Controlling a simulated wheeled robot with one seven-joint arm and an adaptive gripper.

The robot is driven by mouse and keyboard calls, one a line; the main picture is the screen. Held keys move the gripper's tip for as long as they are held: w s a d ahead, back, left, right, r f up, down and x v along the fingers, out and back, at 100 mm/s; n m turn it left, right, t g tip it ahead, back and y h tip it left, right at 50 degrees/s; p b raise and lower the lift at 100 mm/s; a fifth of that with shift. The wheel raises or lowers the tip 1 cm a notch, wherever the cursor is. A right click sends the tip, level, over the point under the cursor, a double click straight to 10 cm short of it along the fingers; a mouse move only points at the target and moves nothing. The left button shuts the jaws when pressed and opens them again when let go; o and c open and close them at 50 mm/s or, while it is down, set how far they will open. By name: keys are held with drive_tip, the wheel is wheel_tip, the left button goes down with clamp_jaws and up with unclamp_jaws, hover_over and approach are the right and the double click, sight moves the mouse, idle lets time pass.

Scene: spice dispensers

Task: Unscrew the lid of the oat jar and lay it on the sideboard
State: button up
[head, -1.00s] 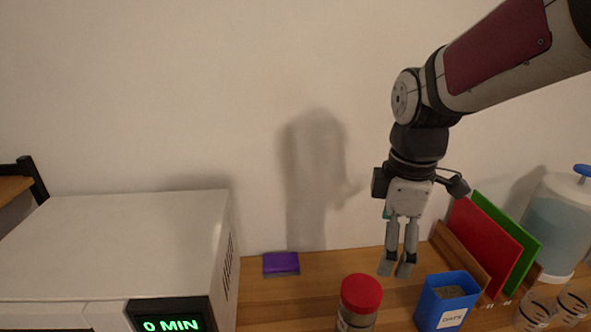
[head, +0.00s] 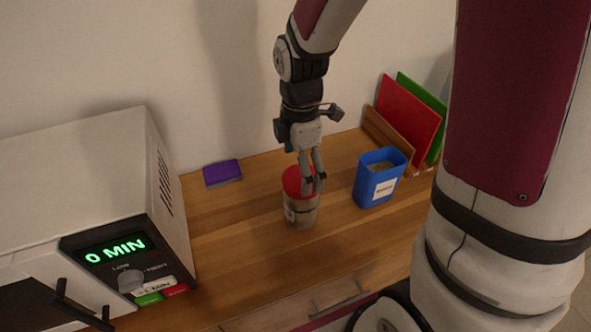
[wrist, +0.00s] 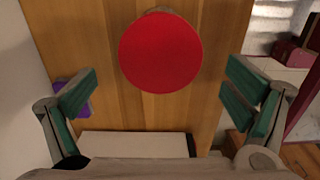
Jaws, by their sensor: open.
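A clear jar with a greyish-brown fill and a red lid (head: 294,181) stands upright on the wooden sideboard (head: 240,235). The lid is on the jar; the label on the jar (head: 300,212) is too small to read. My gripper (head: 314,184) points down at the lid, its fingers overlapping the lid's right side in the head view. In the wrist view, the round red lid (wrist: 160,52) shows beyond the space between the two spread green-padded fingers, touching neither. The gripper is open and empty. Most of the jar body is hidden under the lid there.
A blue open container (head: 370,187) with a white label stands right of the jar. Red and green boards (head: 408,112) stand in a rack behind it. A purple sponge (head: 222,172) lies back left. A white microwave (head: 90,185) is at left. Bare wood lies between microwave and jar.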

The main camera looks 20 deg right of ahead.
sight(300, 179)
drive_tip(key=shift+f, duration=1.65)
drive_tip(key=c, duration=1.7)
drive_tip(key=n+p, duration=0.1)
drive_tip(key=n, duration=0.1)
drive_tip(key=n+p, duration=0.1)
drive_tip(key=n, duration=0.1)
drive_tip(key=shift+s+d+r, duration=0.1)
drive_tip(key=shift+s, duration=0.1)
drive_tip(key=shift+n+p, duration=1.55)
drive_tip(key=shift+n, duration=1.05)
